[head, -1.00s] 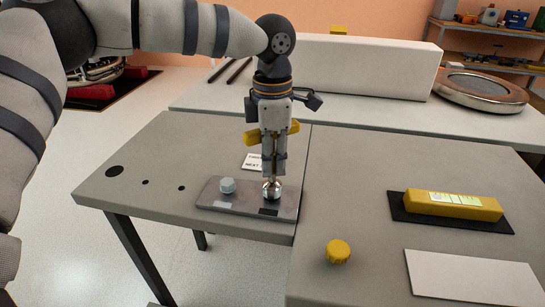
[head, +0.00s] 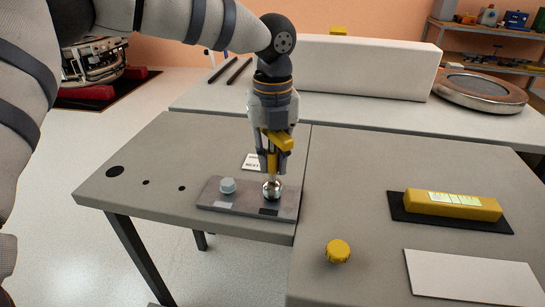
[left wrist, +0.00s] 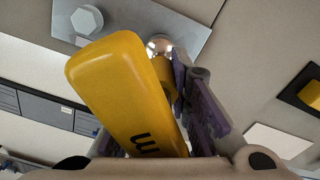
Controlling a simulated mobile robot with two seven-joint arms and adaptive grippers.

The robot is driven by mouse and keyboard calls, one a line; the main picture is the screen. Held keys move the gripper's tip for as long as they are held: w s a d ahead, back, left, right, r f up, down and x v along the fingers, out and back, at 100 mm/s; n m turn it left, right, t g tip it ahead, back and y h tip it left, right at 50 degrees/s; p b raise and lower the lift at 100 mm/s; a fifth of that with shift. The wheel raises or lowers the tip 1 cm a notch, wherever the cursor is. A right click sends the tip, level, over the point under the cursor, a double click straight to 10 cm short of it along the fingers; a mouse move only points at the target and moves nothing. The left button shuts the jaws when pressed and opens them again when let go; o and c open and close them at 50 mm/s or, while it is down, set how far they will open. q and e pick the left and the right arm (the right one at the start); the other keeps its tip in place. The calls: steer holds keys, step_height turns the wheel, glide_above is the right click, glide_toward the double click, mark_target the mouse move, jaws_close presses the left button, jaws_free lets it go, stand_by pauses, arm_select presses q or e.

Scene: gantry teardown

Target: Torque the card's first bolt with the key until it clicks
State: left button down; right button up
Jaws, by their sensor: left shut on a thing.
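My left gripper (head: 271,168) points straight down, shut on the yellow key (head: 280,141). The key's thick yellow handle sticks out from the fingers and fills the middle of the left wrist view (left wrist: 125,90). The key's lower end is at a shiny silver bolt (head: 271,190) on a grey plate (head: 238,206); the fingers and key partly hide the contact, so I cannot tell how it is seated. A pale hex bolt (head: 228,185) stands free on the plate's left side. My right gripper is not in view.
A small white card (head: 251,161) marked NEXT lies behind the plate. A yellow cap (head: 338,251), a yellow block (head: 450,206) on a black mat (head: 488,227) and a white panel (head: 473,278) lie to the right. The table's left part is mostly clear.

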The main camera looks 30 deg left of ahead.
arm_select(q)
steer(key=shift+n, duration=0.9)
steer(key=shift+f, duration=0.15)
steer(key=shift+f, duration=0.35)
steer(key=m, duration=0.4)
steer(key=shift+f+m, duration=0.1)
steer(key=shift+m, duration=1.4)
